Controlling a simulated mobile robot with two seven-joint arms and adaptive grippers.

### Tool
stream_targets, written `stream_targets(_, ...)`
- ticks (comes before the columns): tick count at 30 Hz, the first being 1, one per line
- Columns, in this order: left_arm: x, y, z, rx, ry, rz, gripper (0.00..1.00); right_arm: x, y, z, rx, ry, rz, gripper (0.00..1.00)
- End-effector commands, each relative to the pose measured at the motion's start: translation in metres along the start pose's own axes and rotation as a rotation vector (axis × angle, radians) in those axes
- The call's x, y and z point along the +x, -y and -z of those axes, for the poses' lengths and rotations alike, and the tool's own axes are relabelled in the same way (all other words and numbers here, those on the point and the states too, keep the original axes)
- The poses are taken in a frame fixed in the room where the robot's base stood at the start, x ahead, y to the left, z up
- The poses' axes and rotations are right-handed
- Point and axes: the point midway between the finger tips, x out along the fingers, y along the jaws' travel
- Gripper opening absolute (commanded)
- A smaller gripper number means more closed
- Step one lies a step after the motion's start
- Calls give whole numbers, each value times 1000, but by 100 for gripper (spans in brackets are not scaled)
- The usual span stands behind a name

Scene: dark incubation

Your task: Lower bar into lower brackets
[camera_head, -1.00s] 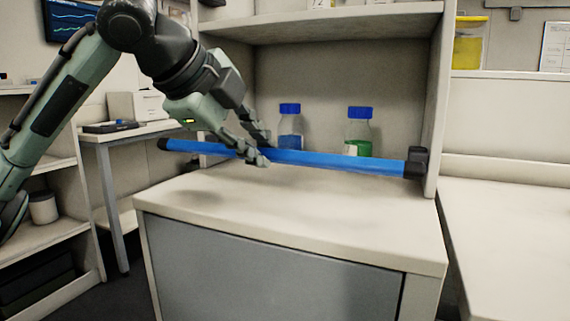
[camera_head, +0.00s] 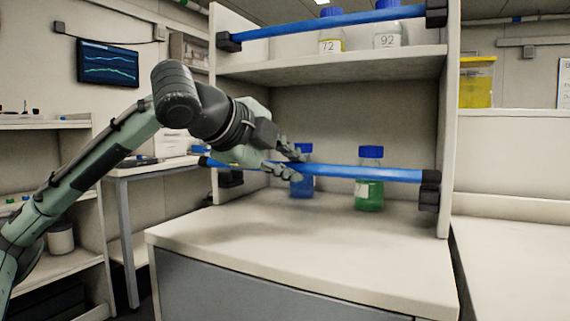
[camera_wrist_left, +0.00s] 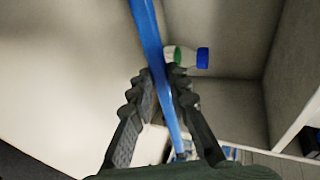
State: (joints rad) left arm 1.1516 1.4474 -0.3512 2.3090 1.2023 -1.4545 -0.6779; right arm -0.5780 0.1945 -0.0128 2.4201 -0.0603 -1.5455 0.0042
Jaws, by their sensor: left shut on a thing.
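The lower bar (camera_head: 350,172) is a blue rod with black ends. My left gripper (camera_head: 291,164) is shut on it left of its middle; the bar also runs between the fingers in the left wrist view (camera_wrist_left: 158,75). Its right end shows just above the black lower right bracket (camera_head: 429,199) on the shelf's right upright; I cannot tell whether they touch. Its left end sticks out past the left upright, up and left of the dark lower left bracket (camera_head: 230,179). My right gripper is not in view.
Behind the bar stand a blue bottle (camera_head: 302,187) and a green bottle (camera_head: 369,195). A second blue bar (camera_head: 320,24) spans the upper shelf in front of bottles labelled 72 and 92. The worktop's front (camera_head: 300,250) is clear.

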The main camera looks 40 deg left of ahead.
Motion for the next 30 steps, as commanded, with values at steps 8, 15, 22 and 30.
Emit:
stream_targets(8,21,9,-3,-2,-2,0,0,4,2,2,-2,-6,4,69)
stream_targets(15,38,16,-5,-1,-2,1,0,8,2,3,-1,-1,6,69)
stream_targets(22,56,23,-8,-1,-1,1,0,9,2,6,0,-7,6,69)
stream_targets(30,76,30,-11,-1,-1,1,0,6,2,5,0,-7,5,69)
